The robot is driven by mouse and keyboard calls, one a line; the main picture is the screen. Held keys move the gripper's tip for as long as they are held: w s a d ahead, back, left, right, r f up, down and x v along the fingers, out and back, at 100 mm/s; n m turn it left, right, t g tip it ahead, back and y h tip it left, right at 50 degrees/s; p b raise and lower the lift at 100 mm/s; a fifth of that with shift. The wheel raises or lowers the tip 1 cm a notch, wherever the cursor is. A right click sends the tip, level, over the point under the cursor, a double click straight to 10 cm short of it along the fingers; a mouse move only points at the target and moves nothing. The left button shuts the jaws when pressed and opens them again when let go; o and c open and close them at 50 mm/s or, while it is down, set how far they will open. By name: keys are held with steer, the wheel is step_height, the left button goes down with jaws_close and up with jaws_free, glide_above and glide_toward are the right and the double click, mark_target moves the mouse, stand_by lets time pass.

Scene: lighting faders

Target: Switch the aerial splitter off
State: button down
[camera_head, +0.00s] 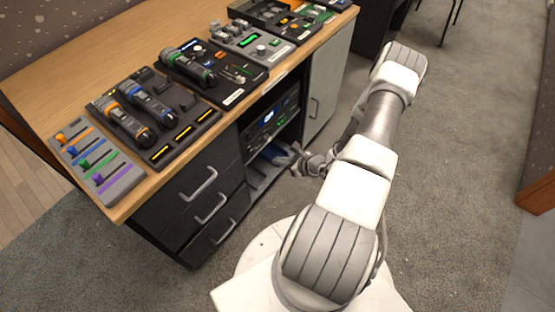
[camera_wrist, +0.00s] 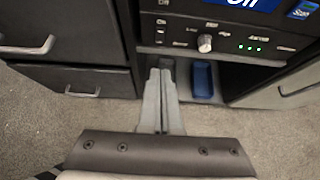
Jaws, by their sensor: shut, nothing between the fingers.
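A dark rack unit (camera_head: 284,120) with a lit blue display sits in the open bay of the cabinet; I cannot read a name on it to tell if it is the aerial splitter. In the wrist view its front panel (camera_wrist: 270,60) shows the display's lower part, a round knob (camera_wrist: 205,43), small green lights and a column of small marks at the left. My gripper (camera_wrist: 162,70) is shut and empty, its tips just below the panel's left part; contact cannot be told. In the head view my gripper (camera_head: 299,160) is in front of the open bay.
A blue object (camera_wrist: 203,80) lies on the bay floor, right of my fingers. Drawers with handles (camera_head: 198,185) stand left of the bay, a grey door (camera_head: 328,85) right. The wooden counter (camera_head: 110,55) above carries faders, microphones and control boxes.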

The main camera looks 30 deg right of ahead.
mark_target(252, 150)
steer(key=w+r+b+x, duration=0.1)
steer(key=b+x, duration=0.1)
steer(key=x, duration=0.8)
steer(key=shift+w+a+b, duration=0.25)
steer(key=shift+b, duration=0.15)
steer(key=shift+w+a+r+p, duration=0.1)
steer(key=shift+w+r+p, duration=0.1)
steer(key=shift+r+p, duration=0.55)
steer(key=shift+r, duration=0.1)
steer(key=shift+s, duration=0.1)
